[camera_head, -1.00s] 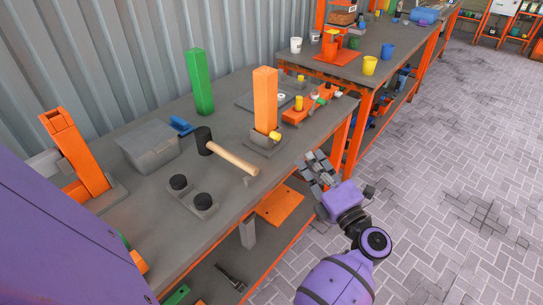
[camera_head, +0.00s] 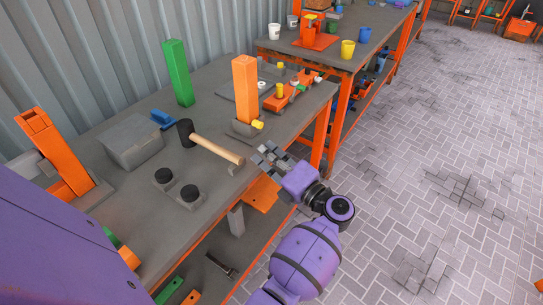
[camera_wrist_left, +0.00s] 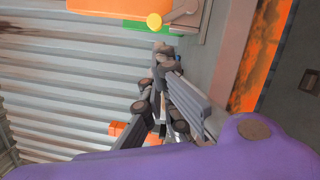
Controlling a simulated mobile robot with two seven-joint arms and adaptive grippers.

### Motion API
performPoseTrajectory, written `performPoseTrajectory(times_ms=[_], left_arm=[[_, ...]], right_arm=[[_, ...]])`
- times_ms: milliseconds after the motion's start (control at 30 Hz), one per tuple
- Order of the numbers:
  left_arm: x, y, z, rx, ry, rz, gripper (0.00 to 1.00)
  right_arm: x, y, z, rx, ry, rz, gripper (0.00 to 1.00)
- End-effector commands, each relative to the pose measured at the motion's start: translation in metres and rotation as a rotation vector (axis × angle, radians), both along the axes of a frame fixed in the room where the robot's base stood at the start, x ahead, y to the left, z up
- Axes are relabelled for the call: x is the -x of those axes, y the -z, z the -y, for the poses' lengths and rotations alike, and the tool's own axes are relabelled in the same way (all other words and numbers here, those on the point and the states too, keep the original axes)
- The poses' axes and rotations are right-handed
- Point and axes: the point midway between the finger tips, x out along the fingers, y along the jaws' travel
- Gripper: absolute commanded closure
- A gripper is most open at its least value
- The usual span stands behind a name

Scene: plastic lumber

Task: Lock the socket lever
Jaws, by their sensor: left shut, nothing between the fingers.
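An orange post (camera_head: 245,85) stands upright in a grey socket (camera_head: 243,129) on the workbench. The socket's lever has a yellow tip (camera_head: 257,124) at its front right; the tip also shows at the top of the left wrist view (camera_wrist_left: 154,20), beside the orange post (camera_wrist_left: 98,4). My left gripper (camera_head: 265,154) is by the bench's front edge, just in front of the lever and apart from it. Its fingers (camera_wrist_left: 165,62) are shut and empty, pointing toward the socket side. My right gripper is not in view.
A mallet (camera_head: 216,148) lies left of my gripper, its handle end near the bench edge. An orange piece with pegs (camera_head: 279,101) lies behind the socket.

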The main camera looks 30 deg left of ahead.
Motion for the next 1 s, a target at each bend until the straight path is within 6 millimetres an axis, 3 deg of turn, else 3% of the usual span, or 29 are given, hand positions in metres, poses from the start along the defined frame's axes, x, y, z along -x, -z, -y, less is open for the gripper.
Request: performPoseTrajectory(times_ms=[200,400,1000], left_arm=[[-0.012,-0.007,-0.035,-0.002,0.001,0.002,1.00],[-0.016,-0.006,-0.049,0.001,0.001,0.001,1.00],[-0.026,-0.009,-0.050,-0.001,0.002,-0.037,1.00]], right_arm=[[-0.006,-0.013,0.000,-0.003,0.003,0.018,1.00],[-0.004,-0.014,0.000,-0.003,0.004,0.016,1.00],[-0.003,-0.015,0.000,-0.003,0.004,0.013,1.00]])
